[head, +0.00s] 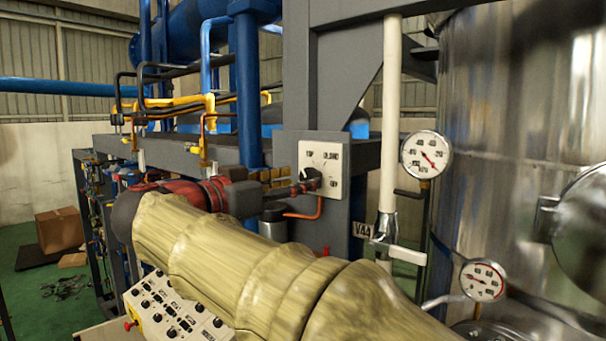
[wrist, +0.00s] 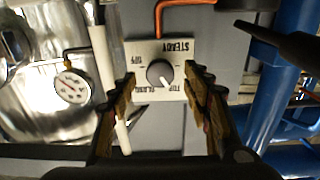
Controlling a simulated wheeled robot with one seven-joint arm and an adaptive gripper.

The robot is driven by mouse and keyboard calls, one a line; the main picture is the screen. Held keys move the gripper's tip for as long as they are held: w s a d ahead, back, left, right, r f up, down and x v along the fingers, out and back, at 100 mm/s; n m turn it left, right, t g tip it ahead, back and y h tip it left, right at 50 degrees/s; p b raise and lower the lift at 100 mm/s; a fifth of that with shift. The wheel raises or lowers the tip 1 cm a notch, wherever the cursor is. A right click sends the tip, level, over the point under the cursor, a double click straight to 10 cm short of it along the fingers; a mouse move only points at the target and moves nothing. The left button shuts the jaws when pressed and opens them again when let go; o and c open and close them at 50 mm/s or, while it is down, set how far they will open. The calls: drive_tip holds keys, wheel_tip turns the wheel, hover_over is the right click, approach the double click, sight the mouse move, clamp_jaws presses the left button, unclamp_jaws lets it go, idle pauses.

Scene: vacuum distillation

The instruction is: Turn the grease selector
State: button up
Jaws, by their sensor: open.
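The grease selector is a round grey knob (wrist: 159,72) on a square white plate (wrist: 176,48) with dark lettering. In the wrist view its light pointer mark points down, slightly right, toward the lettering along the plate's lower edge. In the head view the plate (head: 337,152) is fixed to the grey frame, and my gripper covers much of the knob. My gripper (wrist: 162,88) is open, with one finger on each side of the knob in the wrist view. I see gaps between the fingers and the knob. In the head view my gripper (head: 300,184) points right at the plate.
A white vertical pipe (head: 392,120) with a valve handle (head: 399,252) stands right of the plate. A round gauge (head: 426,155) is beside it, near the large steel tank (head: 510,140). An orange tube (head: 318,207) runs below the plate. A control box (head: 170,312) is below my arm.

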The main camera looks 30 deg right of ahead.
sight(313, 177)
drive_tip(key=shift+p+x, duration=0.35)
drive_tip(key=shift+x, duration=1.1)
drive_tip(key=shift+c, duration=0.8)
drive_tip(key=c, duration=1)
